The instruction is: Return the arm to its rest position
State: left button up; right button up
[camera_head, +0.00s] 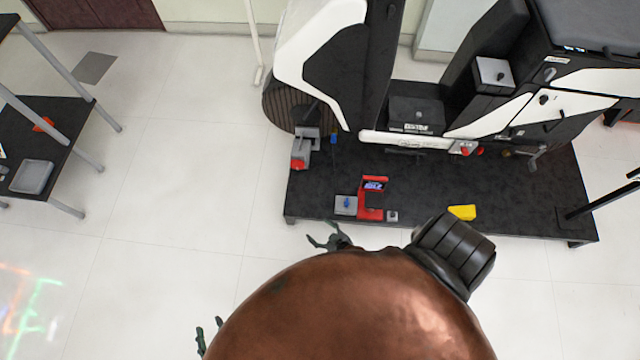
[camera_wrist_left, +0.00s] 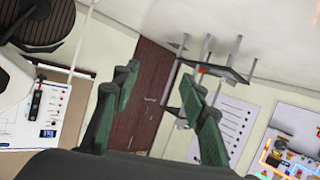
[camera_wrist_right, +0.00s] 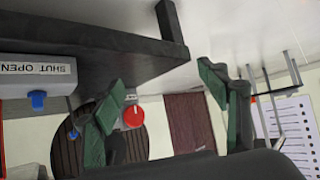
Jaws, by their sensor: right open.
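My right gripper (camera_head: 330,238) shows its green fingers just off the front edge of the black platform (camera_head: 420,235), in the head view. In the right wrist view its two fingers (camera_wrist_right: 165,105) stand wide apart with nothing between them. My left gripper (camera_head: 207,335) shows only green fingertips at the bottom, further left, over the floor. In the left wrist view its fingers (camera_wrist_left: 160,100) are apart and empty. Most of both arms is hidden in the head view behind a large copper-coloured rounded shape at the bottom.
The platform carries a red stand (camera_head: 372,205), a grey box with a blue knob (camera_head: 346,204), a yellow block (camera_head: 462,212) and a black-and-white chassis (camera_head: 345,60). The platform's dark edge (camera_wrist_right: 110,70) is close in the right wrist view. Tables (camera_head: 45,140) stand far left; floor between is clear.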

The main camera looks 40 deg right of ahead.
dwell(0.4)
